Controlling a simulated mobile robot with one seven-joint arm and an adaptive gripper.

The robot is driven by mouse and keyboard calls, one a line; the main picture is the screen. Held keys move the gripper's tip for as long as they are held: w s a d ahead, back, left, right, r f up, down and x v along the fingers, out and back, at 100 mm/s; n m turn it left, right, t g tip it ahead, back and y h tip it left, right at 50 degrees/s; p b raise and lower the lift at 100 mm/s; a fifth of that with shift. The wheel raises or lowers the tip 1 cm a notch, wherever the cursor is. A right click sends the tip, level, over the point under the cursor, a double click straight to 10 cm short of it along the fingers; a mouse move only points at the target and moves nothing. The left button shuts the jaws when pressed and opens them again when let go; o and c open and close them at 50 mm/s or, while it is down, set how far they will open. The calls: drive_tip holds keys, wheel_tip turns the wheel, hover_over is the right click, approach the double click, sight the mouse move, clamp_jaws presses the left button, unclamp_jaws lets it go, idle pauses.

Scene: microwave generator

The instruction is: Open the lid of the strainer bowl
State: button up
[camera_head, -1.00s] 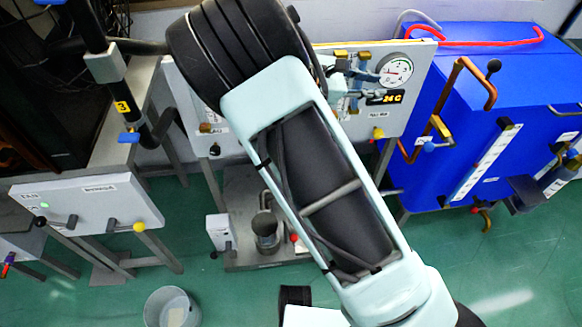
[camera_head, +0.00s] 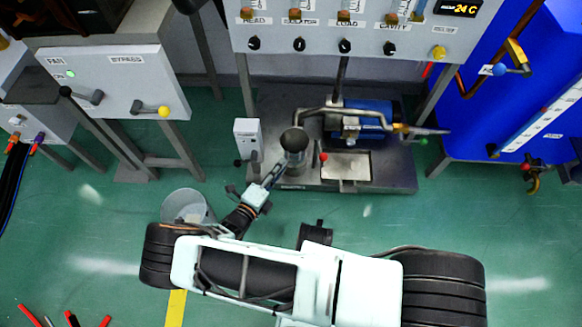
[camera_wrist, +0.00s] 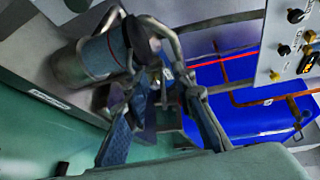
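The strainer bowl (camera_head: 294,158) is a grey metal cylinder standing upright on the skid's left part, with a dark round top (camera_head: 293,139). A pipe runs from it to the right. In the wrist view the strainer bowl (camera_wrist: 98,58) appears tilted at upper left, its dark end towards the picture's middle. I cannot tell clearly whether the lid is seated. My gripper (camera_head: 270,178) is at the bowl's lower left in the head view, close to it; contact is unclear. In the wrist view my gripper (camera_wrist: 163,100) has its fingers apart, with nothing clearly held between them.
A blue motor (camera_head: 365,120) and a metal tray (camera_head: 346,166) sit right of the bowl. A small white box (camera_head: 247,138) stands to its left. A grey bucket (camera_head: 184,205) is on the floor by my arm. A control panel (camera_head: 370,40) overhangs behind. Green floor is clear at right.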

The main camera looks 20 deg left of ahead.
sight(293, 161)
wheel_tip(293, 161, down, 5)
drive_tip(key=s+n+y, duration=0.1)
drive_tip(key=s+n, duration=0.2)
drive_tip(key=b+x, duration=0.1)
drive_tip(key=x, duration=0.2)
drive_tip(key=b+x, duration=0.1)
drive_tip(key=x, duration=0.6)
drive_tip(key=shift+w+d+r+b, duration=0.25)
drive_tip(key=shift+w+d+b, duration=0.15)
drive_tip(key=shift+c, duration=0.3)
clamp_jaws()
